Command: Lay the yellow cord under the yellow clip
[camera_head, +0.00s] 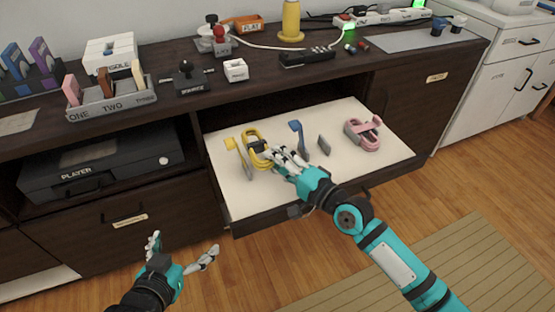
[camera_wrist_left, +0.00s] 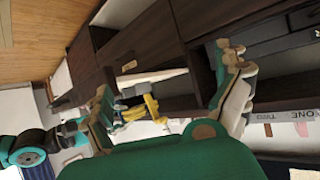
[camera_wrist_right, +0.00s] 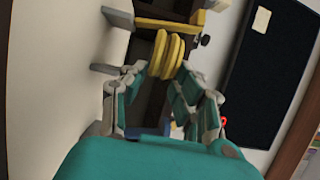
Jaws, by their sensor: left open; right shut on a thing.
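The yellow cord (camera_head: 256,148) is a looped bundle with a dark band, in the open drawer beside the yellow clip (camera_head: 231,145). The clip has a yellow top piece and an upright grey plate. In the right wrist view the cord's loops (camera_wrist_right: 168,52) stand between my fingertips and the clip's yellow bar (camera_wrist_right: 170,22). My right gripper (camera_head: 284,160) is shut on the cord at the bundle's right side; its fingers hide part of the hold. My left gripper (camera_head: 182,250) is open and empty, in front of the cabinet, well away from the cord.
The white-floored drawer (camera_head: 235,200) also holds a blue clip (camera_head: 297,135), a grey plate (camera_head: 324,146) and a pink cord (camera_head: 363,134) at the right. A player box (camera_head: 95,165) sits in the left shelf. The cabinet top above is crowded. The drawer's front floor is bare.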

